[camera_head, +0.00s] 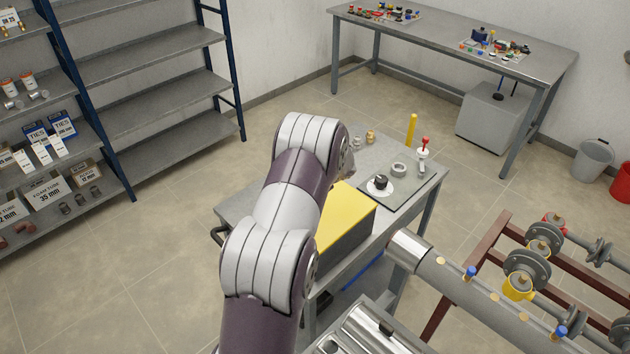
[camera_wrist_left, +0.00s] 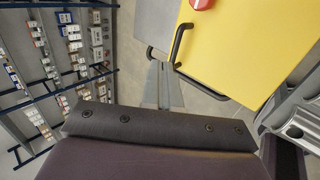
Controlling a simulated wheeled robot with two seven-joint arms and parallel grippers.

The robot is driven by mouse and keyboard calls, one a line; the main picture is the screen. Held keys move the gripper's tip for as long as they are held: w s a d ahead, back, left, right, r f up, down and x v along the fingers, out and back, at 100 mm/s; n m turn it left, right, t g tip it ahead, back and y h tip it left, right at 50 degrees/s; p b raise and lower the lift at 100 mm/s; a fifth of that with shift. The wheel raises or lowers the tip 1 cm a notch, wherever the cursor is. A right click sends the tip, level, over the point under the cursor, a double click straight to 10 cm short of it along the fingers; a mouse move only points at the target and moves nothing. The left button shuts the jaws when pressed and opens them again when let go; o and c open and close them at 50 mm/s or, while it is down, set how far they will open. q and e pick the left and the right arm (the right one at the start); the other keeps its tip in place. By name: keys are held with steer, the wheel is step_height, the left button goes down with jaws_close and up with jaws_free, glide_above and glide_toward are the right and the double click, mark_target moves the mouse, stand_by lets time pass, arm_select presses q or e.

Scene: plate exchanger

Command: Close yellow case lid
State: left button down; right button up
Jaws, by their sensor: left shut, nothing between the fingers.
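The yellow case lid (camera_head: 344,214) lies roughly flat over a dark grey case body (camera_head: 345,245) on the workbench. My left arm hides its left part, and I cannot tell whether a small gap remains at the rim. In the left wrist view the yellow lid (camera_wrist_left: 245,48) fills the upper right. A black handle (camera_wrist_left: 179,46) sits at its left edge. My left arm rises in front of the case in the head view. My right gripper is in neither view.
The workbench (camera_head: 385,160) carries a dark mat with a white round piece (camera_head: 380,188), a ring (camera_head: 399,169) and a red-topped tool (camera_head: 423,150). A pipe assembly (camera_head: 480,285) stands close at right. Shelves (camera_head: 150,85) stand at left, with bare floor between.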

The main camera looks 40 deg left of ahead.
arm_select(q)
steer(key=b+x, duration=0.1)
steer(key=x, duration=0.7)
steer(key=shift+s+a+b, duration=0.1)
steer(key=shift+a+b, duration=0.05)
steer(key=shift+b, duration=0.2)
steer(key=shift+b+x, duration=0.35)
steer(key=shift+x, duration=0.75)
steer(key=shift+f, duration=0.15)
steer(key=shift+s, duration=0.1)
